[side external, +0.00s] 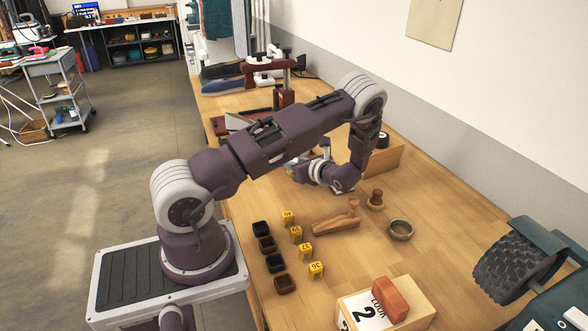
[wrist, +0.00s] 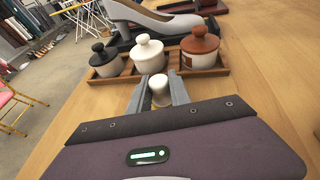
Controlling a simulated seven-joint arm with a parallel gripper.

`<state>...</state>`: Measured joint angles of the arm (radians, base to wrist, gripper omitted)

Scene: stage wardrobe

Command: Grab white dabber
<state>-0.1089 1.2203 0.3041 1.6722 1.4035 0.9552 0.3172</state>
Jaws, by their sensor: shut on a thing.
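The white dabber (wrist: 160,88), a small pale cylinder with a cream tip, stands between my fingers in the wrist view. My gripper (wrist: 160,97) is shut on it, one grey finger on each side. Its lower part is hidden behind the gripper body, and I cannot tell whether it touches the table. In the side view my arm hides the fingertips and the dabber.
Just beyond, a wooden tray (wrist: 122,79) holds pots with black (wrist: 104,53), white (wrist: 149,48) and brown (wrist: 200,41) lids. Open table lies right of the ring.

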